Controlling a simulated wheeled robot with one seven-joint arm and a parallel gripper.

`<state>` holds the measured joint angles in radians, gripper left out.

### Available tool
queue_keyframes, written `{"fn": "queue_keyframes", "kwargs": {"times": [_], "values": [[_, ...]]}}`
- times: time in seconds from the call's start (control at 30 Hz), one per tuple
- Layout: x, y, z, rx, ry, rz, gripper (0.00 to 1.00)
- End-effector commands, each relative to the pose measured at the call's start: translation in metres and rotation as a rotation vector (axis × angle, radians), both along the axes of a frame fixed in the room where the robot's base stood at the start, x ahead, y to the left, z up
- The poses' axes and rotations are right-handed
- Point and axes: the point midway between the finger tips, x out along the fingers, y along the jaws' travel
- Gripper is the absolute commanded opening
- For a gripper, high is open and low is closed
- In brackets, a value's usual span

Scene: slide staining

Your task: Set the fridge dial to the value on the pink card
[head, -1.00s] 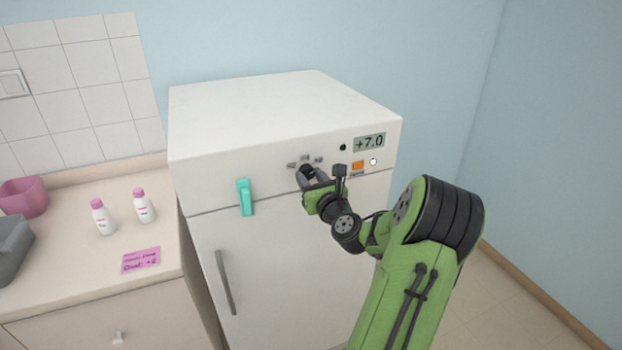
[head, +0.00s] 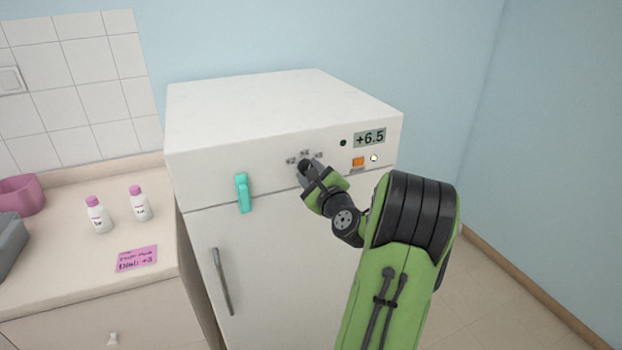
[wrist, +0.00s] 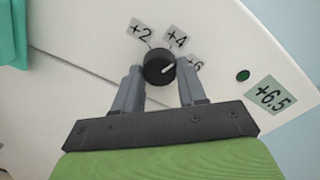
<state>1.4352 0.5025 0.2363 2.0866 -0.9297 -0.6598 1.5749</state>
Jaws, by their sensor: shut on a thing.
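The fridge dial (wrist: 157,62) is a round black knob with a white pointer line, set among labels +2 (wrist: 139,32), +4 (wrist: 177,37) and +6 (wrist: 194,63). The pointer faces right, about toward +6. My gripper (wrist: 158,74) is shut on the dial, one finger on each side; in the head view my gripper (head: 310,174) covers most of it. The fridge display (head: 370,137) reads +6.5, and it also shows in the wrist view (wrist: 270,96). The pink card (head: 137,259) lies on the counter; its lower line reads "Dial: +2", slightly blurred.
The white fridge (head: 265,115) has a teal handle-like piece (head: 242,192) left of the dial. Two pink-capped bottles (head: 98,215) (head: 140,204) stand on the counter (head: 60,285).

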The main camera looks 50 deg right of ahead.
Motion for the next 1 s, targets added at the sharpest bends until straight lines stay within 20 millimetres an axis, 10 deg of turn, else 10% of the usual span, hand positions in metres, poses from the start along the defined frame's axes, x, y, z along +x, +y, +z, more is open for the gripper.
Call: {"fn": "queue_keyframes", "kwargs": {"times": [1.0], "values": [[0.0001, 0.0, -0.0031, -0.829, 0.491, 0.001, 0.1]]}}
